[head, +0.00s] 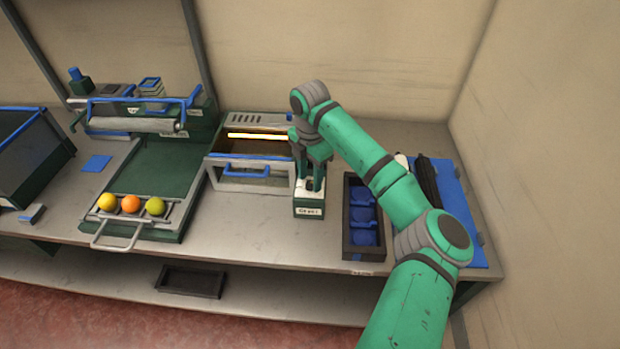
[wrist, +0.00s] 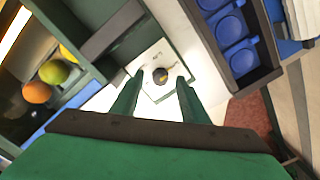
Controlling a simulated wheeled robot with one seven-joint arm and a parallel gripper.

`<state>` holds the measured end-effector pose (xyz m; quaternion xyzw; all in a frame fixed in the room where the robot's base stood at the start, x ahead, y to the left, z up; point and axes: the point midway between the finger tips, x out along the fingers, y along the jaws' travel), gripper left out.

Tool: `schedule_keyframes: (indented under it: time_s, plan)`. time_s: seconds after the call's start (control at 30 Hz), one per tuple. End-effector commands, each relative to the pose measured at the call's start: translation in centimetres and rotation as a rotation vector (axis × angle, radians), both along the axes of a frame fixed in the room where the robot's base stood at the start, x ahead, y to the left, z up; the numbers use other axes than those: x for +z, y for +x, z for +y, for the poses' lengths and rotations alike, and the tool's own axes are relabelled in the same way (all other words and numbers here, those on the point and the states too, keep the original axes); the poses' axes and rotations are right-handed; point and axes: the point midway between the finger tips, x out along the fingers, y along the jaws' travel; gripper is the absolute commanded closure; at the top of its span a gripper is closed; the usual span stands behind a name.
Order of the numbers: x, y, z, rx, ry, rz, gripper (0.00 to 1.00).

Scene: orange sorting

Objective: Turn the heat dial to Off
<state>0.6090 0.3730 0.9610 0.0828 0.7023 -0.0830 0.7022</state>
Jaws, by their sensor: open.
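The heat dial (wrist: 160,76) is a small dark round knob with a yellow mark, on the white top plate (wrist: 148,62) of a small box. In the wrist view it lies just beyond and between the fingertips. In the head view the green box with a white top and a label (head: 308,207) stands right of the heater, and my gripper hides most of its top. My gripper (wrist: 155,88) is open, pointing down over the dial, with one finger on each side. I cannot tell whether the fingers touch the dial. The lettering around the dial is too small to read.
The heater (head: 250,185) with a glowing bar and blue handle stands just left. A dark tray with blue cups (head: 350,250) stands close on the right. Further left, a green sorter (head: 150,165) holds three fruits. Bare bench shows in front of the heater.

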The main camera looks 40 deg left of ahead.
Motion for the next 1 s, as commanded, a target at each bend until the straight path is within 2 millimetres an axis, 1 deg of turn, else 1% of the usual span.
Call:
schedule_keyframes:
  time_s: [0.1, 0.4, 0.47, 0.5, 0.57, 0.6, 0.83, 1.0]
  plan:
    - [-0.68, 0.00, -0.01, 0.000, 0.000, 0.000, 0.59]
    - [-0.82, 0.01, 0.00, 0.000, 0.000, 0.000, 0.59]
    - [-0.81, 0.01, 0.00, 0.000, 0.000, 0.000, 0.74]
    - [-0.81, 0.01, 0.00, 0.000, 0.000, 0.000, 0.83]
    - [-0.80, 0.01, 0.00, 0.000, 0.000, 0.000, 0.97]
    - [-0.80, 0.01, 0.01, 0.000, 0.000, 0.000, 1.00]
    - [-0.78, 0.02, 0.01, 0.012, 0.001, -0.001, 1.00]
    - [-0.72, 0.04, -0.01, 0.067, 0.001, -0.001, 1.00]
